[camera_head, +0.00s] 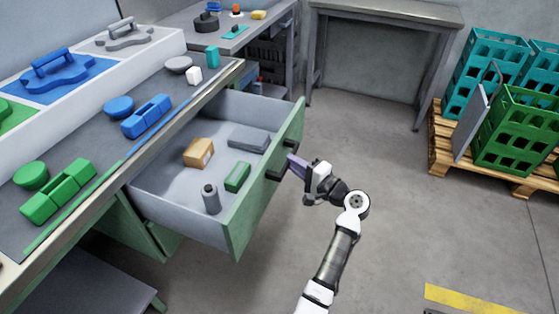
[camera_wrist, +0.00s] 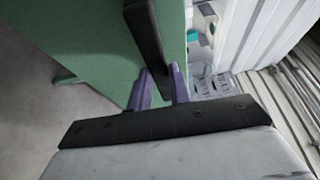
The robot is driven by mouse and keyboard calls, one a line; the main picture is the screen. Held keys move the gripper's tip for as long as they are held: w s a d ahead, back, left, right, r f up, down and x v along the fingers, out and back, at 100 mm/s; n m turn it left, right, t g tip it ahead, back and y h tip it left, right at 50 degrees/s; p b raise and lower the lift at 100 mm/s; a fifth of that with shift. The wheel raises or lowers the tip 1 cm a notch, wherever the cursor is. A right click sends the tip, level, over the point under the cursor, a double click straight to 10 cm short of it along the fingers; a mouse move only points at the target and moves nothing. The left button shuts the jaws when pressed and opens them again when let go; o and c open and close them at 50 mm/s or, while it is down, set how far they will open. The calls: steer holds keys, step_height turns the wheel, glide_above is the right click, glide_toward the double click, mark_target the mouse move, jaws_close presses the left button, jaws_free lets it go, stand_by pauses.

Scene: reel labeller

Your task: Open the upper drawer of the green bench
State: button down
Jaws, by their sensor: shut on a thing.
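The upper drawer (camera_head: 168,192) of the green bench stands pulled far out, with its grey inside in view. Its green front (camera_head: 250,215) faces right in the head view and fills the left of the wrist view (camera_wrist: 85,45). A black bar handle (camera_head: 276,174) is on the front. My gripper (camera_head: 295,163) is at this handle, and its purple fingers are shut on it. In the wrist view the fingers (camera_wrist: 160,88) sit either side of the lower end of the black handle (camera_wrist: 148,42).
The drawer holds a cardboard box (camera_head: 198,152), a green block (camera_head: 237,177), a grey cylinder (camera_head: 211,199) and a flat grey case (camera_head: 248,139). Green crates (camera_head: 520,130) on a pallet stand at the right. The floor between is clear.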

steer(key=shift+s+d, duration=0.25)
steer(key=shift+d, duration=0.45)
steer(key=c, duration=1.3)
jaws_free()
steer(key=shift+d, duration=0.1)
steer(key=b+v, duration=0.2)
steer(key=v, duration=1.1)
steer(key=shift+s+d, duration=0.15)
steer(key=shift+s, duration=0.15)
